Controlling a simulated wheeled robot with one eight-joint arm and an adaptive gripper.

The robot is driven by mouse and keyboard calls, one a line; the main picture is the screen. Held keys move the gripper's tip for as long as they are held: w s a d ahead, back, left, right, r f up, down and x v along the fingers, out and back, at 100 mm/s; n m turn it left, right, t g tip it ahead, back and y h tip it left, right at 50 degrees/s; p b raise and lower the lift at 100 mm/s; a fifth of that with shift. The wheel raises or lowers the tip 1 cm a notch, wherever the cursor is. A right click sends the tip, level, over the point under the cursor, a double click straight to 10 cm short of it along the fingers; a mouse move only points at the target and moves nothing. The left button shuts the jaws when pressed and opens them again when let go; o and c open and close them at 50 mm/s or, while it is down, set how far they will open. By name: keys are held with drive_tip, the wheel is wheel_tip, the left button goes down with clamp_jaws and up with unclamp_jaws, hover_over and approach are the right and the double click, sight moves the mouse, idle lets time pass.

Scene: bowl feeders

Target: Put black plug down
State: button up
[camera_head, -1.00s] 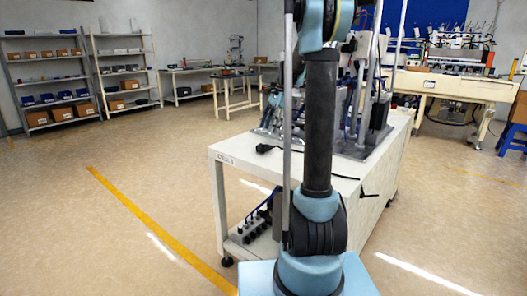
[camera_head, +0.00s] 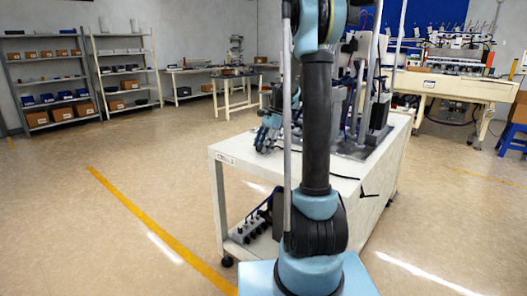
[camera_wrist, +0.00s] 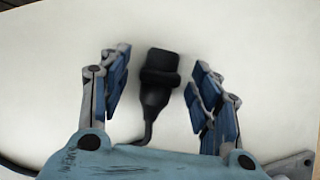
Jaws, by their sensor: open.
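The black plug (camera_wrist: 159,78) lies on the white tabletop (camera_wrist: 240,45) in the wrist view, its cable (camera_wrist: 150,133) running back beneath my gripper. My gripper (camera_wrist: 160,68) is open, with one blue-padded finger on each side of the plug and a visible gap to both. In the head view my gripper (camera_head: 267,140) is low over the left end of the white workbench (camera_head: 245,170). The plug itself is hidden behind my gripper there.
A machine on a grey plate (camera_head: 355,145) stands on the bench to the right of my gripper. The bench's front left corner is bare. Shelves (camera_head: 45,80) stand far off at the left wall, and open floor lies between.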

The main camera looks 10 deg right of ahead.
drive_tip(key=c, duration=1.3)
drive_tip(key=shift+r, duration=0.1)
